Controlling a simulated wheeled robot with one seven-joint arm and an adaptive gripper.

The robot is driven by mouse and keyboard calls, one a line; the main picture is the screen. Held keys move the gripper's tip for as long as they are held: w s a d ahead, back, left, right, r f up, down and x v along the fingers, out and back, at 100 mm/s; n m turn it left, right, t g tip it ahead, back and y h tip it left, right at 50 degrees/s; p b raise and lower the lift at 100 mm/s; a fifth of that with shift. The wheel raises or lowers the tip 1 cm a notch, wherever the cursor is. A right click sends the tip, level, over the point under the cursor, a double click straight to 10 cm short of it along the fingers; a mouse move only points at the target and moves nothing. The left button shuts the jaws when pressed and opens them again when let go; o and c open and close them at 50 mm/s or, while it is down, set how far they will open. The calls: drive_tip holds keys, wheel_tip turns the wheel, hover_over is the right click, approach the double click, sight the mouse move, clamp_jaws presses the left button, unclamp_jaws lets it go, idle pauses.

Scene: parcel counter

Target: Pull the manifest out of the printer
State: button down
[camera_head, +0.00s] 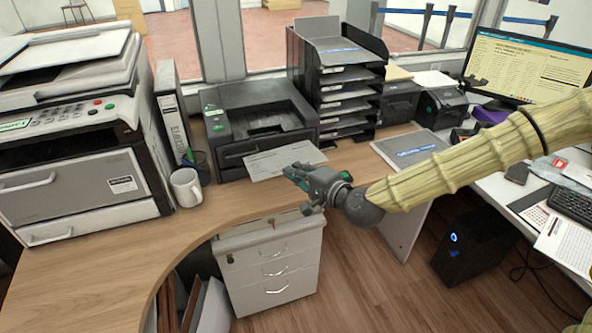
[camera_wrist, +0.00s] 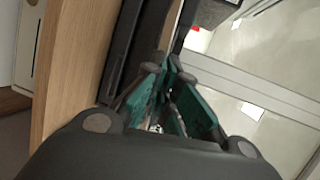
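The manifest (camera_head: 283,158) is a white printed sheet sticking out flat from the front slot of the dark grey printer (camera_head: 232,125) on the wooden counter. Its back end is hidden inside the printer. My gripper (camera_head: 290,170), with teal finger pads, is at the sheet's front edge and overlaps it in the head view. In the wrist view my gripper's fingertips (camera_wrist: 168,66) look close together, pointing toward the dark printer body (camera_wrist: 128,45). No clear face of the sheet shows there, so I cannot tell whether the fingers hold it.
A black tray stack (camera_head: 350,85) stands right. A drawer unit (camera_head: 268,260) sits below; the counter front is clear.

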drive_tip(key=shift+s+d+r+p, duration=0.3)
drive_tip(key=shift+s+r+p, duration=0.2)
drive_tip(key=shift+s+r, duration=0.4)
drive_tip(key=shift+s+d+r+p, duration=0.3)
drive_tip(key=shift+s+r+p, duration=0.3)
drive_tip(key=shift+s, duration=0.45)
